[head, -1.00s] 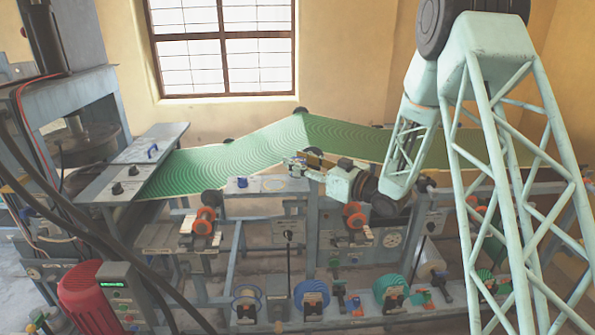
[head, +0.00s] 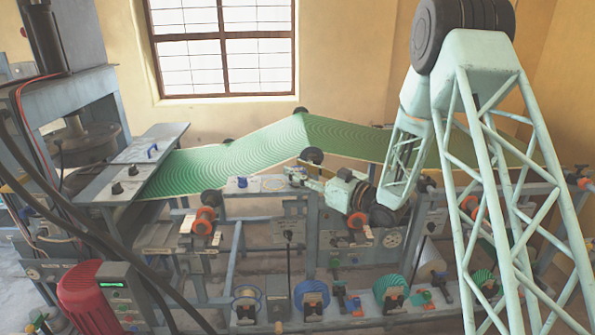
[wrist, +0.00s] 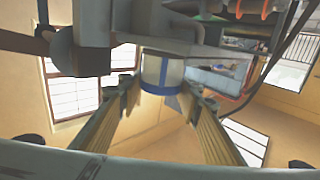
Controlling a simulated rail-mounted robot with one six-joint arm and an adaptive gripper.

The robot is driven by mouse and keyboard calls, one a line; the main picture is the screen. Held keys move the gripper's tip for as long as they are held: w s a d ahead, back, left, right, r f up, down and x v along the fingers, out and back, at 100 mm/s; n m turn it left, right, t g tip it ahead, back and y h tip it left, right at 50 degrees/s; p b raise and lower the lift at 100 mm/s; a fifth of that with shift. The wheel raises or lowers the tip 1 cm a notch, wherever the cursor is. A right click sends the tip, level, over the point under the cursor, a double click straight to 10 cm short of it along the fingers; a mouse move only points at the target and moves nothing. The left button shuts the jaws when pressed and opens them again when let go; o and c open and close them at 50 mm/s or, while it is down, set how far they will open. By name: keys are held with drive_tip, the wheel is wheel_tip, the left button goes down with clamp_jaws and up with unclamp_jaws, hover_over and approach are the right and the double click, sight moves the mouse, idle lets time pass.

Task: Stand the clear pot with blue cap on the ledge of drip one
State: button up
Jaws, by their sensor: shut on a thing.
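My gripper (head: 293,176) is at the left end of my arm in the head view, close above the grey bench top (head: 262,191) in the middle of the machine. In the wrist view the two fingers of my gripper (wrist: 161,92) are shut on the clear pot with blue cap (wrist: 162,71). The pot shows as a pale cylinder with blue at its lower edge in the picture. I cannot tell which part is the ledge of drip one, or whether the pot touches anything.
The green patterned sheet (head: 235,158) runs behind, with a black roller (head: 312,155) near my gripper. Orange knobs (head: 205,213) stick up at lower left. Grey machine parts (wrist: 150,45) fill the wrist view's upper middle.

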drive_tip(key=shift+f, duration=0.15)
drive_tip(key=o, duration=0.9)
drive_tip(key=shift+r, duration=0.2)
drive_tip(key=shift+v, duration=6)
drive_tip(key=shift+r, duration=0.1)
